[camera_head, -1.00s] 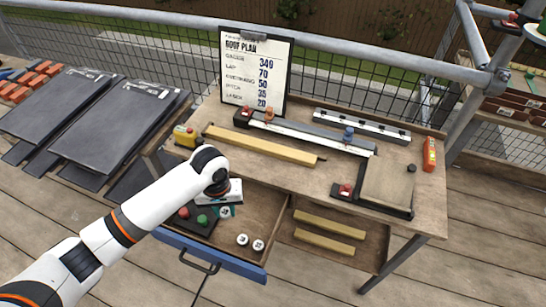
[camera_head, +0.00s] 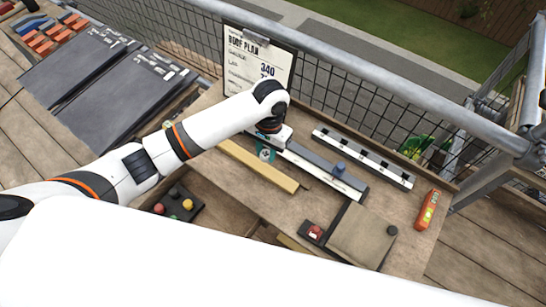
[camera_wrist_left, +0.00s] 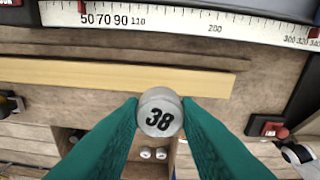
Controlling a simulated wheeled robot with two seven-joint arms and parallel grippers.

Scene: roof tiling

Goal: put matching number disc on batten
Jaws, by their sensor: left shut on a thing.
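My left gripper (camera_head: 266,152) is above the workbench, close to the pale wooden batten (camera_head: 258,165). In the left wrist view, its teal fingers (camera_wrist_left: 160,116) are shut on a pale round disc (camera_wrist_left: 159,113) that reads 38. The disc is apart from the batten (camera_wrist_left: 120,76), which lies just beyond it in that view. The roof plan board (camera_head: 262,58) stands at the back; my left arm hides its lower lines, and 340 is readable. My right gripper is not in view.
A long white scale (camera_wrist_left: 170,22) lies beyond the batten. Two more pale discs (camera_wrist_left: 147,153) sit in the open drawer below. A red-orange level (camera_head: 427,210) and a black-edged square board (camera_head: 362,235) lie on the right. Dark slates (camera_head: 120,92) are stacked left.

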